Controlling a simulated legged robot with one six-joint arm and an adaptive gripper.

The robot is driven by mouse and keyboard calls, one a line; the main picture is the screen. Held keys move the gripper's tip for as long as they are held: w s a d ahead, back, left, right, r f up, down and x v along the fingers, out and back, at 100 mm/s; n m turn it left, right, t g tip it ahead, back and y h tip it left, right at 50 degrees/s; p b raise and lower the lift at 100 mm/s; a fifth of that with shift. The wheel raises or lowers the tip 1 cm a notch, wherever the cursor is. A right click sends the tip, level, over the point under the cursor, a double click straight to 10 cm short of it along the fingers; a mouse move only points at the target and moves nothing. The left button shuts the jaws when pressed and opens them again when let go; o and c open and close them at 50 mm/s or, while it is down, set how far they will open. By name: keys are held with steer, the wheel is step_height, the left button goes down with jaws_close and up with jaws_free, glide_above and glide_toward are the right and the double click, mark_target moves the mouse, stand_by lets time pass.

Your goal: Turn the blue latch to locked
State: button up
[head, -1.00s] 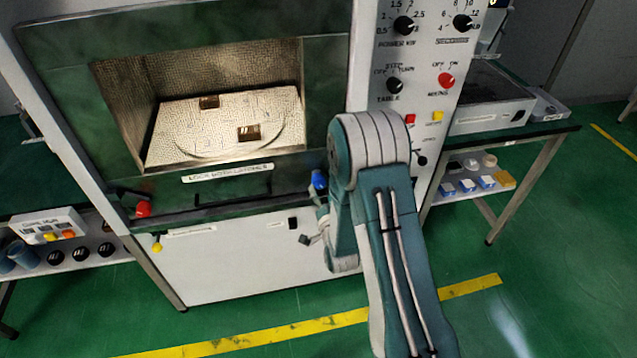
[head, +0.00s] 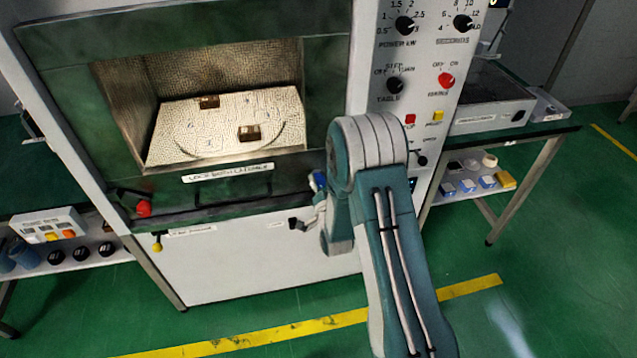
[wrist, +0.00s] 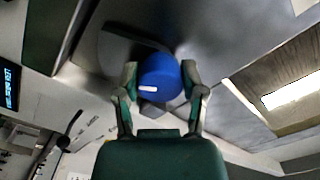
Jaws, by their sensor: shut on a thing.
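The blue latch knob (wrist: 160,78) sits between the two fingers of my gripper (wrist: 160,88) in the wrist view, with a finger against each side. A small pale mark shows on the knob's face. In the head view a sliver of the blue latch (head: 319,180) shows at the lower right of the microwave front, mostly hidden behind my arm. My gripper (head: 308,218) shows only in part there, beside my forearm. The latch's dark base is partly visible behind the knob in the wrist view.
The microwave cavity (head: 225,75) holds a plate with two brown blocks. A red latch knob (head: 144,208) is at the lower left, a yellow knob (head: 157,246) below it. The control panel (head: 425,75) is right of the cavity. Side tables stand at both sides.

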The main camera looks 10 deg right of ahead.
steer(key=shift+n, duration=0.3)
steer(key=n, duration=0.8)
steer(key=shift+n, duration=0.4)
steer(key=n, duration=0.4)
steer(key=shift+n, duration=2.2)
steer(key=o, duration=1.2)
steer(key=shift+c, duration=0.2)
